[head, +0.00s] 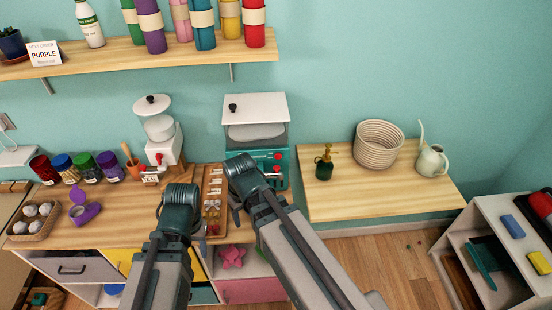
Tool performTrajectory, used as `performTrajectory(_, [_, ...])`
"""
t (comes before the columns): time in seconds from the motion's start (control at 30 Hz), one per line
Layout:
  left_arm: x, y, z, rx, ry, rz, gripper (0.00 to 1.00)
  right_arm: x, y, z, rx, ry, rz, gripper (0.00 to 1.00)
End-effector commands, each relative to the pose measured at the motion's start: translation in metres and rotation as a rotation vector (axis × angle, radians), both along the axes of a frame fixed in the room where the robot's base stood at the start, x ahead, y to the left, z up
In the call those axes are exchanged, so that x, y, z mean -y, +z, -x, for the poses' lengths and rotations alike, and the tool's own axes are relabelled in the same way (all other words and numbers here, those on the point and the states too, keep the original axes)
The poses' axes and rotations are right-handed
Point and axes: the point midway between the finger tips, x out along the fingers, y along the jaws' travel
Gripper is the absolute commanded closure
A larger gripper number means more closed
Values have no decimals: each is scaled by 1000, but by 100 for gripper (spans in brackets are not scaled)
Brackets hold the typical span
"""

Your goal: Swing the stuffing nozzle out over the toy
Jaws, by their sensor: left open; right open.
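I cannot clearly make out a stuffing nozzle. A white machine with a round hopper (159,125) and a red knob stands at the back of the wooden counter, with a small label in front. A teal machine with a white lid (257,106) and red knobs stands right of it. My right gripper (235,208) is open beside the wooden tray, in front of the teal machine.
A wooden tray (213,183) holds small items between the machines. Several lidded jars (85,167) and a basket of pale balls (35,217) stand at left. A side table (345,200) holds a green bottle (324,163), woven basket (378,145) and watering can (432,160).

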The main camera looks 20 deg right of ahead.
Motion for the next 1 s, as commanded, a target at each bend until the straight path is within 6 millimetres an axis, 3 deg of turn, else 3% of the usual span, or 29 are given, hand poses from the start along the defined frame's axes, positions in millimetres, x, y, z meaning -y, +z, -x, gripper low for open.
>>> performTrajectory(0.03, [0,36,0,0,1,0,50,22,36,-23,37,-32,-24,39])
performTrajectory(0.1, [0,56,0,0,3,1,50,50,59,-46,91,-58,-52,39])
performTrajectory(0.2, [0,81,0,0,5,1,50,89,87,-72,169,-93,-76,39])
performTrajectory(0.4, [0,110,0,-1,7,1,50,150,124,-101,278,-142,-92,39])
performTrajectory(0.57, [0,115,0,-1,8,1,50,168,131,-108,312,-155,-93,39])
performTrajectory(1.0, [0,98,0,0,8,2,50,167,114,-113,313,-154,-92,39])
